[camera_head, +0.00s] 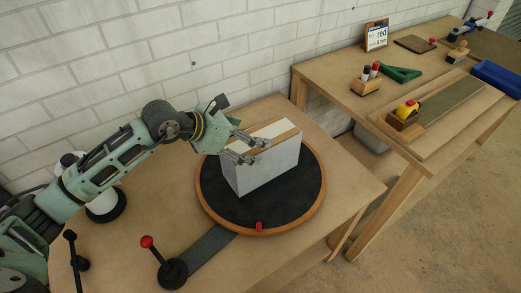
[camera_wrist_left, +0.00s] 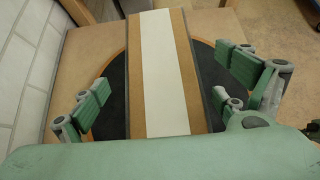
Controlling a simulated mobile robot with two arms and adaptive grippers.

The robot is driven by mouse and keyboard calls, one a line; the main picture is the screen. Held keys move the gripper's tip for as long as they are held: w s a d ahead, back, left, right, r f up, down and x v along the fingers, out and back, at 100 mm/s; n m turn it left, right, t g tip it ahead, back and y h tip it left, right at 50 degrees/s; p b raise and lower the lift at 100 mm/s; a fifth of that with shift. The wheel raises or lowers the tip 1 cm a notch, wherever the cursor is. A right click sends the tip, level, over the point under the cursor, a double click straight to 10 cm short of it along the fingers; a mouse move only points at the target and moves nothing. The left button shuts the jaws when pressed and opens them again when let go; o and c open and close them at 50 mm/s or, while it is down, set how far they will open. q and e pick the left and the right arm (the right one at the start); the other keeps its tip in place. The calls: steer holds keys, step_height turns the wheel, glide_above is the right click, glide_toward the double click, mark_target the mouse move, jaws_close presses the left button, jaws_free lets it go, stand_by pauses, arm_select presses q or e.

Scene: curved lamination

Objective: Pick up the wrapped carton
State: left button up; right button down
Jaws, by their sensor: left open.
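The wrapped carton (camera_head: 265,165) stands upright on the black round turntable (camera_head: 225,202) with the orange rim. Its sides are pale grey, and its narrow brown top carries a white strip. In the left wrist view the carton's top (camera_wrist_left: 188,75) runs between the two fingers. My left gripper (camera_head: 250,148) is at the carton's top in the head view. It is open, and in the left wrist view the fingers of the gripper (camera_wrist_left: 158,88) are spread on either side of the carton, with a gap visible on each side. My right gripper is not in view.
A red-knobbed lever (camera_head: 148,243) stands at the turntable's front left. A white brick wall (camera_head: 200,60) is behind. To the right, a second table (camera_head: 335,85) holds a clipboard sign (camera_head: 376,35), a green tool (camera_head: 400,73), a blue bin (camera_head: 497,78) and wooden blocks.

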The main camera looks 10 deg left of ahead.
mark_target(261, 136)
arm_select(q)
steer(key=shift+d+p+x, duration=0.2)
steer(key=shift+p+x, duration=0.4)
steer(key=shift+x, duration=0.5)
steer(key=x, duration=0.2)
steer(key=shift+w+f, duration=0.25)
steer(key=shift+f, duration=0.05)
steer(key=c, duration=0.5)
steer(key=shift+s, duration=0.1)
steer(key=c, duration=1.7)
steer(key=shift+r, duration=0.1)
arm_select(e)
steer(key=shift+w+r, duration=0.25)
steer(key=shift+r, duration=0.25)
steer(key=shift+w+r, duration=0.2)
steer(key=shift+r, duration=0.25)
